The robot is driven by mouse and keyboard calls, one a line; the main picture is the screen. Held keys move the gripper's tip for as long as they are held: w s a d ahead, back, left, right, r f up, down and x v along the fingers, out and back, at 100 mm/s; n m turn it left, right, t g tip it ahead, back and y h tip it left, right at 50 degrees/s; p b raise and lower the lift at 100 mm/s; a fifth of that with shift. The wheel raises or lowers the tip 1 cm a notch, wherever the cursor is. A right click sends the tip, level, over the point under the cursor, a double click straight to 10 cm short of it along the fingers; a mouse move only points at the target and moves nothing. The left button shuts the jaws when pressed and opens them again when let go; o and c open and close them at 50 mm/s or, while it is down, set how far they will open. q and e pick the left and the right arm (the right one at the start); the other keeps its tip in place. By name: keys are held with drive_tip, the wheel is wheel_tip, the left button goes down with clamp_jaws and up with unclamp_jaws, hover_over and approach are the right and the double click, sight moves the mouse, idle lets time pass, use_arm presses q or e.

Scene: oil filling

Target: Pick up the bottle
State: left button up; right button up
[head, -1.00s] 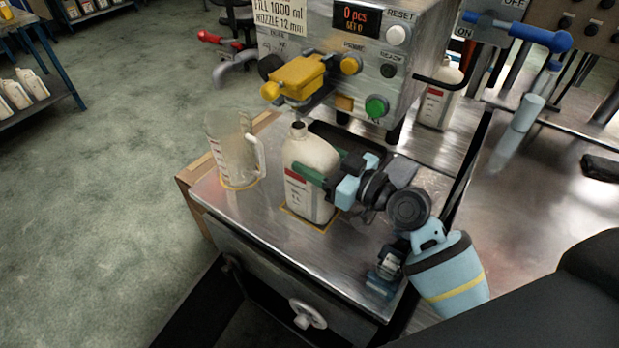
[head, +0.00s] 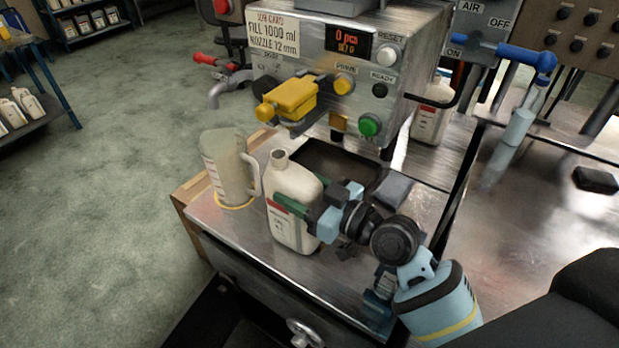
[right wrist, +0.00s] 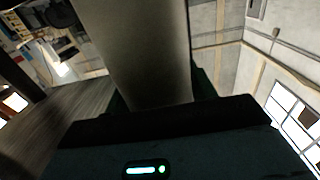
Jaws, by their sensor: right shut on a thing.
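The bottle (head: 295,187) is off-white, with an open neck and a label with a red band. It stands upright in the head view at the front of the metal worktop (head: 345,288). My right gripper (head: 299,205) reaches in from the right and is shut around the bottle's body, with its green fingers on either side. In the right wrist view, the bottle (right wrist: 147,50) fills the space between the fingers. Its underside is hard to see, so I cannot tell how far it is off the worktop. My left gripper is not in view.
A clear measuring jug (head: 225,165) stands close to the bottle's left. Behind is the filling machine (head: 430,40) with a yellow nozzle block (head: 288,97) and a dark tray (head: 330,165). Another bottle (head: 430,118) stands behind right. A handwheel (head: 305,334) sits on the front.

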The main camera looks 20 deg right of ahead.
drive_tip(key=s+a, duration=0.8)
drive_tip(key=a, duration=0.3)
drive_tip(key=shift+s, duration=0.3)
drive_tip(key=shift+d, duration=0.1)
